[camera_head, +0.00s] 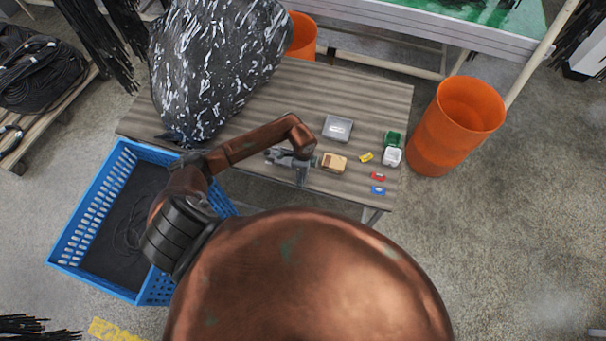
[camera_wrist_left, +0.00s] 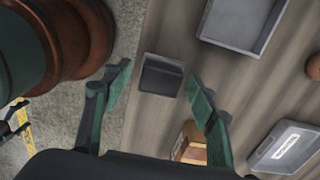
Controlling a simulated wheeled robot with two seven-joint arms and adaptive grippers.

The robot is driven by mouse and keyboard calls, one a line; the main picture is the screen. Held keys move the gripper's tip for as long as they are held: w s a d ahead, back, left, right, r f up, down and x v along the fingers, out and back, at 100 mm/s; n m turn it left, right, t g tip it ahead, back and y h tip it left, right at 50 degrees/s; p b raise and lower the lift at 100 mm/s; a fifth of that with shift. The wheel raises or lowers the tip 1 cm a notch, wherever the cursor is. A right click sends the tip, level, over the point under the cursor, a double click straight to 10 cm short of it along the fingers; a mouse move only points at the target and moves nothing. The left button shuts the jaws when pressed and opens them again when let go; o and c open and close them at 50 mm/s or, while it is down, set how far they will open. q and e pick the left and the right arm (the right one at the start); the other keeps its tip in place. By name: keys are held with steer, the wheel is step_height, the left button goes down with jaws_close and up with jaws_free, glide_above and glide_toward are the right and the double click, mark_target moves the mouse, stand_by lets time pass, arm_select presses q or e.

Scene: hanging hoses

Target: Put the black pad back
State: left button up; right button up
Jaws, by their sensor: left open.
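A small dark block (camera_wrist_left: 162,74), which looks like the black pad, lies on the wooden table close to its edge in the left wrist view. My left gripper (camera_wrist_left: 160,78) is open, with its green fingers on either side of the block. A clear gap shows beside each finger, and I cannot tell the height between them. In the head view my left gripper (camera_head: 290,165) is over the table's front part, left of a tan block (camera_head: 333,162). I cannot make out the dark block there. My right gripper is not in view.
An open grey tray (camera_wrist_left: 240,42) and a labelled grey case (camera_wrist_left: 292,148) are near the gripper. The labelled case also shows in the head view (camera_head: 338,128). Small coloured items and a white container (camera_head: 391,157) lie to the right. A black bag (camera_head: 215,60) stands at the left.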

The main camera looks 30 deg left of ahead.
arm_select(q)
step_height(320, 180, up, 12)
steer(key=shift+r, duration=0.15)
stand_by(0.3)
